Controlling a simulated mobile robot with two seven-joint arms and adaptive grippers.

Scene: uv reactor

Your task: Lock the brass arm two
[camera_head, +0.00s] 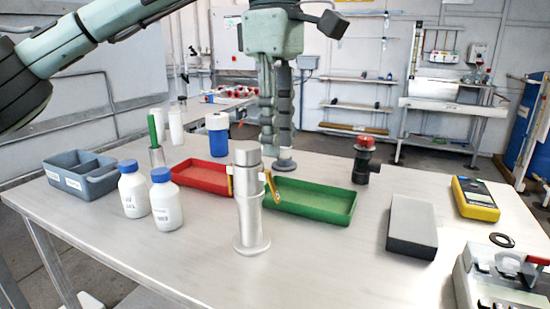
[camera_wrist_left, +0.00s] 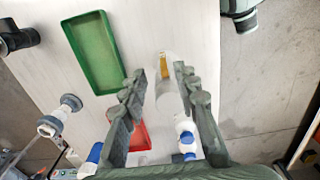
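The silver reactor cylinder (camera_head: 248,205) stands upright on the table, with a cap on top. A brass arm (camera_head: 272,188) slants down on its right side, and another brass arm (camera_head: 230,181) shows at its left; no label tells which is two. My left gripper (camera_head: 276,148) points down and appears behind the cylinder in the head view. In the left wrist view, its fingers (camera_wrist_left: 160,80) are apart and empty. The cylinder (camera_wrist_left: 170,103) shows between them, with one brass arm (camera_wrist_left: 164,65) near the fingertips. My right gripper is not in view.
A red tray (camera_head: 203,163) and a green tray (camera_head: 345,207) lie behind the cylinder. White bottles with blue caps (camera_head: 167,207) and a grey caddy (camera_head: 73,187) stand left. A grey block (camera_head: 412,238), a yellow meter (camera_head: 475,209) and a dark pipe fitting (camera_head: 362,165) are right.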

